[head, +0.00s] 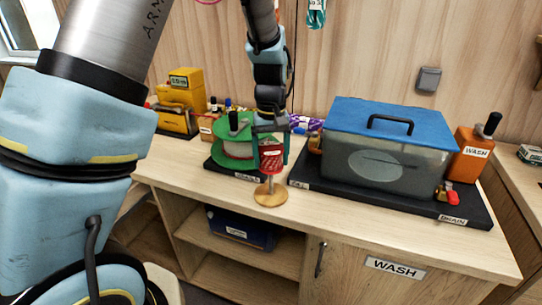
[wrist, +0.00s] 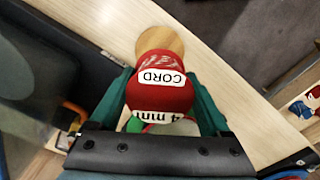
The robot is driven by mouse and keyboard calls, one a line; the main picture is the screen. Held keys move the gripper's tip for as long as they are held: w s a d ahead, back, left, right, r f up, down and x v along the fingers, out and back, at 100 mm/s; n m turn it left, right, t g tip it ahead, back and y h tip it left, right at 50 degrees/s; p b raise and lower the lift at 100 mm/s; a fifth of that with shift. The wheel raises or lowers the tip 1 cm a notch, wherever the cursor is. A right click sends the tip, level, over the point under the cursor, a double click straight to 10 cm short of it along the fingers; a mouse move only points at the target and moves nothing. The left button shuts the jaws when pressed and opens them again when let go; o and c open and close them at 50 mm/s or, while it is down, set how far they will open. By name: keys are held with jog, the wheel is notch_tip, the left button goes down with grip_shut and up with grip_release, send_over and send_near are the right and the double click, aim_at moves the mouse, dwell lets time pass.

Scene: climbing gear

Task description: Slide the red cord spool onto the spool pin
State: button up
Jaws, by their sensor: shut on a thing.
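The red cord spool (head: 271,160) is between the green fingers of my gripper (head: 271,150), which is shut on it above the counter's front edge. In the wrist view, the spool (wrist: 162,92) shows its white CORD label, with a finger on each side. The spool pin (head: 270,182) rises from a round wooden base (head: 270,196) directly below the spool. Its lower part shows under the spool; its top is hidden, and I cannot tell whether it is inside the spool. In the wrist view, the wooden base (wrist: 160,42) shows beyond the spool.
A green-flanged reel (head: 232,135) stands on a dark base just behind and left of my gripper. A blue-lidded wash tank (head: 375,143) on a black tray is to the right. Yellow equipment (head: 182,100) is at the back left. The counter's front right is clear.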

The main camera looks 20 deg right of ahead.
jog(key=shift+f, duration=0.35)
jog(key=shift+f+b, duration=0.6)
jog(key=shift+f, duration=0.05)
jog(key=shift+f, duration=0.15)
jog(key=shift+f+b, duration=0.5)
jog(key=shift+f, duration=0.25)
jog(key=shift+f, duration=0.2)
dwell(0.4)
jog(key=shift+f+b, duration=0.7)
jog(key=shift+f, duration=0.25)
jog(key=shift+f, duration=0.1)
